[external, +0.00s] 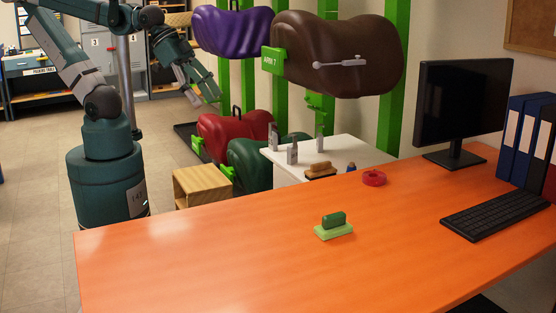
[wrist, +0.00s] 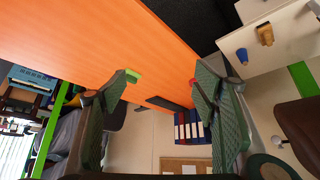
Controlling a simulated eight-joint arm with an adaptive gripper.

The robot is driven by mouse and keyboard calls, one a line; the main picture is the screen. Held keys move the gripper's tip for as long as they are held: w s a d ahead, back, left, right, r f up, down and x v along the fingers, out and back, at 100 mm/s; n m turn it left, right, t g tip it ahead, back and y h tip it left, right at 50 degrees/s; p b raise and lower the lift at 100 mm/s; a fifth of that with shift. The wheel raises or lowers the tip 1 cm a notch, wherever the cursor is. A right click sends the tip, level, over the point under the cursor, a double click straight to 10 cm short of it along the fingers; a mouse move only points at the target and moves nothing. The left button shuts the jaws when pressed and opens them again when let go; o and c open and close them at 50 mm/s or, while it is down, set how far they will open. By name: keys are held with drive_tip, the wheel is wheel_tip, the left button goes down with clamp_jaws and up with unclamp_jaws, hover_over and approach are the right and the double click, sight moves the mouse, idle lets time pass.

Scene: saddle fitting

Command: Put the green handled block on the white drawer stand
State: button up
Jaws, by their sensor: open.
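The green handled block (external: 334,230), a light green base with a dark green handle, lies upright on the orange table. In the wrist view a bit of green (wrist: 133,77), probably this block, shows beside the left fingertip, mostly hidden. The white drawer stand (external: 350,152) is behind the table, its lower part hidden by it; its top carries several objects. The stand also shows in the wrist view (wrist: 285,55) at upper right. My gripper (external: 206,95) is open and empty, raised in the air left of the stand, well away from the block. Its spread fingers show in the wrist view (wrist: 162,76).
The orange table (external: 220,255) is clear around the block. A red ring (external: 374,178) lies near its back edge. A monitor (external: 462,110), keyboard (external: 495,212) and binders (external: 525,140) occupy the right. Grey metal pieces (external: 292,153) and a brush (external: 320,170) are on the stand. Saddles (external: 338,55) hang behind.

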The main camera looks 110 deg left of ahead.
drive_tip(key=w+d+f+m+h, duration=0.2)
drive_tip(key=w+d, duration=0.1)
drive_tip(key=w, duration=0.5)
drive_tip(key=w+d+f+m+h, duration=0.1)
drive_tip(key=w+d+f+h, duration=0.15)
drive_tip(key=w, duration=0.55)
drive_tip(key=w+d+f+m+h, duration=0.1)
drive_tip(key=w+d+f+m, duration=0.15)
drive_tip(key=w, duration=0.65)
drive_tip(key=shift+w+d+f+m+t+h+b, duration=0.15)
drive_tip(key=shift+w+f+m+t+h, duration=0.55)
drive_tip(key=shift+w+f, duration=1.75)
drive_tip(key=shift+w+a+f+m+t+h+b, duration=0.1)
drive_tip(key=shift+w+f+m+t+h+b, duration=0.25)
drive_tip(key=shift+w+f+h, duration=1.4)
drive_tip(key=shift+w+d+f+m+t+b, duration=0.1)
drive_tip(key=shift+w+f+m+t, duration=0.55)
drive_tip(key=shift+w+f, duration=2.55)
drive_tip(key=shift+s+d+f, duration=0.1)
drive_tip(key=shift+s+f, duration=0.45)
drive_tip(key=shift+s, duration=0.05)
